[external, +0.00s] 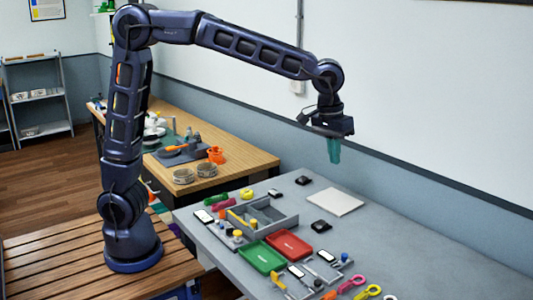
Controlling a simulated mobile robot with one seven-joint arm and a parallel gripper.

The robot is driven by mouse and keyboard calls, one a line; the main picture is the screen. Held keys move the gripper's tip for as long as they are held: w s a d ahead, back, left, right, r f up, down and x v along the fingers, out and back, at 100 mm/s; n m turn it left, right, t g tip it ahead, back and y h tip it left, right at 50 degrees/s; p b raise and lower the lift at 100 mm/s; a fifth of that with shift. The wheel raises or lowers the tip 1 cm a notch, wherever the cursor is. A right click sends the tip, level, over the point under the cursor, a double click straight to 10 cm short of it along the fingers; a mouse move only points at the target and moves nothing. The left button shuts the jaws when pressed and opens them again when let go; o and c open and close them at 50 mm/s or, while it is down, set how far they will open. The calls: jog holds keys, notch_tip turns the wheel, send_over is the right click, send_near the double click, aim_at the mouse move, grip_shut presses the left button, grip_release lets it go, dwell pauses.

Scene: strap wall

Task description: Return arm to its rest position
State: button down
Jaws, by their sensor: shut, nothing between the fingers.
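My gripper (334,150) has teal fingers that point straight down. It hangs in the air above the far part of the grey table, apart from everything on it. The fingers look closed together, with nothing held between them. My arm rises from its round base on a wooden slatted platform at the left and reaches across to the right, with its elbow high.
The grey table (430,262) holds a grey divided tray (287,222), a green tray (262,257), a red tray (288,245), a white flat panel (336,201) and small black items. A wooden bench (250,162) stands behind. The table's right part is bare.

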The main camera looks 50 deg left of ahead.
jog(key=s+a+r+t, duration=0.1)
jog(key=s+a+r, duration=0.15)
jog(key=a, duration=1.15)
jog(key=s+a+r+t, duration=0.1)
jog(key=s+a+r, duration=0.15)
jog(key=a, duration=1.15)
jog(key=s+a+f, duration=0.3)
jog(key=s+a, duration=0.5)
jog(key=s+a+f+t+y, duration=0.1)
jog(key=s+a+f, duration=0.3)
jog(key=s+a, duration=0.4)
jog(key=shift+s+a+f, duration=0.25)
jog(key=shift+a, duration=0.05)
